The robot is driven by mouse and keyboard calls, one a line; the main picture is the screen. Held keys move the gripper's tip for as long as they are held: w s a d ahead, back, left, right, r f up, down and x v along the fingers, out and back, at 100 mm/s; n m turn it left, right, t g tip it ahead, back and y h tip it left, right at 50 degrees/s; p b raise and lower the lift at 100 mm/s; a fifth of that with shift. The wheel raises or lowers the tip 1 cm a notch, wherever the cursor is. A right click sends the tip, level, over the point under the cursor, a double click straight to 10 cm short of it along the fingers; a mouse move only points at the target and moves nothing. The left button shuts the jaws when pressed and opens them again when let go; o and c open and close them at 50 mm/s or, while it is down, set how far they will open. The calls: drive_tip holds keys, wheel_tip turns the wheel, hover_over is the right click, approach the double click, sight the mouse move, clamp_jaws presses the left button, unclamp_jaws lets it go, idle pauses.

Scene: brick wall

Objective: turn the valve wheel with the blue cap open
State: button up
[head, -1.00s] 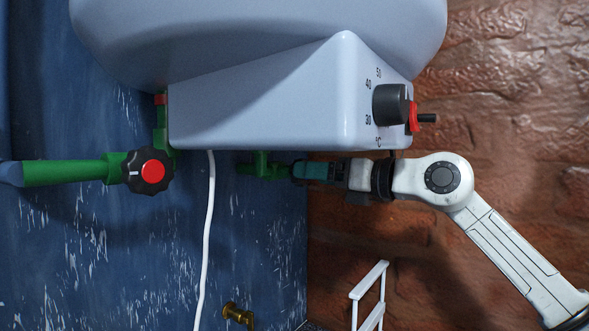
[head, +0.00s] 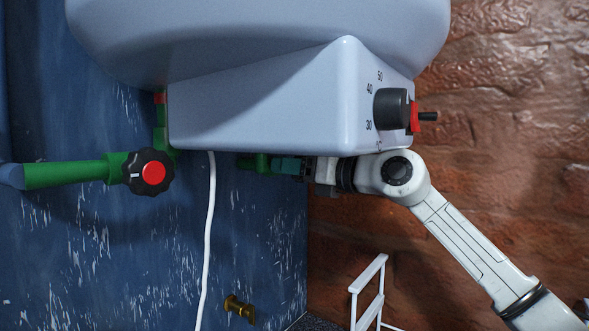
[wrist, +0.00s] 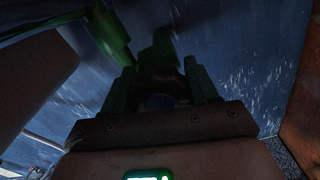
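The valve wheel is a dark shape with a dim blue cap (wrist: 160,102), seen between my fingers in the wrist view. In the head view the wheel is hidden behind my gripper (head: 288,166); only its green pipe (head: 255,163) shows, below the boiler. My gripper's two teal fingers are spread apart, one on each side of the wheel in the wrist view (wrist: 162,85). The picture is too dark to tell whether they touch it. A second black valve wheel with a red cap (head: 153,172) sits on the left green pipe, away from my gripper.
The pale boiler (head: 270,100) hangs just above my gripper, with its black temperature knob (head: 391,109) to the right. A white cable (head: 208,235) hangs left of my gripper. A brass tap (head: 239,309) and a white folding frame (head: 367,290) are lower down. Space below is clear.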

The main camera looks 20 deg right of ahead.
drive_tip(key=c, duration=0.6)
drive_tip(key=shift+f+n+b, duration=0.15)
drive_tip(key=shift+n+b, duration=0.4)
drive_tip(key=shift+n, duration=0.15)
drive_tip(key=shift+n+b, duration=0.3)
drive_tip(key=shift+n, duration=0.5)
drive_tip(key=o, duration=1)
drive_tip(key=b+v, duration=0.2)
drive_tip(key=v, duration=0.8)
drive_tip(key=shift+s+d, duration=0.25)
drive_tip(key=shift+s, duration=0.05)
